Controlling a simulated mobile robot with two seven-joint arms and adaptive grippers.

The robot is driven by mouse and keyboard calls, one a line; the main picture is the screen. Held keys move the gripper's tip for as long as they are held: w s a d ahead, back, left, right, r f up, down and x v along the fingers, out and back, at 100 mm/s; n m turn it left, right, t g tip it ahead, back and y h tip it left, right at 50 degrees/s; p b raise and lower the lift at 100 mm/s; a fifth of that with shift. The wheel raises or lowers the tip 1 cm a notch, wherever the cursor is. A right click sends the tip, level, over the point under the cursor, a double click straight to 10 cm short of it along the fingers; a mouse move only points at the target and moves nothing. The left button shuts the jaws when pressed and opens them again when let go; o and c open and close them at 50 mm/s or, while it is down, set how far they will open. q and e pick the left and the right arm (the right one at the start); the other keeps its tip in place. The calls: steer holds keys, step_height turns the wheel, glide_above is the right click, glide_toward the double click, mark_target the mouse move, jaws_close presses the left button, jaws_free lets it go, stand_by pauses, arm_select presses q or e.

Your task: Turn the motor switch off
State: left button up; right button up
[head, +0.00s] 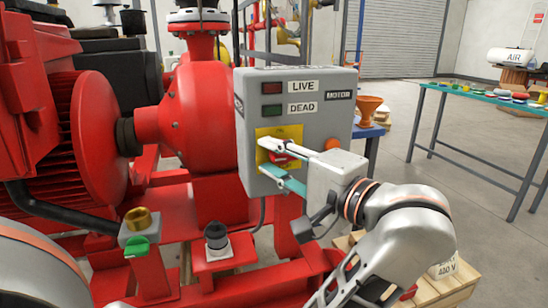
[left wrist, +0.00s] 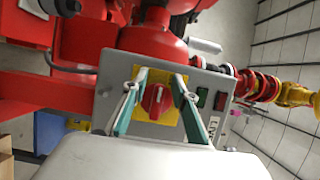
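The grey motor switch box (head: 345,105) carries a MOTOR label, a red lamp (head: 271,87) beside LIVE and a green lamp (head: 272,109) beside DEAD; both look dark. Its red rotary switch knob (head: 280,158) sits on a yellow plate (head: 292,131), partly hidden by my gripper in the head view. In the left wrist view the knob (left wrist: 156,100) shows whole, its grip bar running up and down the picture. My left gripper (head: 277,160) is open, its fingers around the knob, one each side, with gaps visible in the left wrist view (left wrist: 158,84). My right gripper is not in view.
The red pump (head: 200,110) and its frame stand left of and behind the box. An orange funnel (head: 369,106) stands on a blue table behind it. A green-topped bench (head: 470,92) with small items is at the right. Open floor lies between.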

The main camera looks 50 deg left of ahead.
arm_select(q)
steer(key=d, duration=0.7)
steer(key=shift+d, duration=0.25)
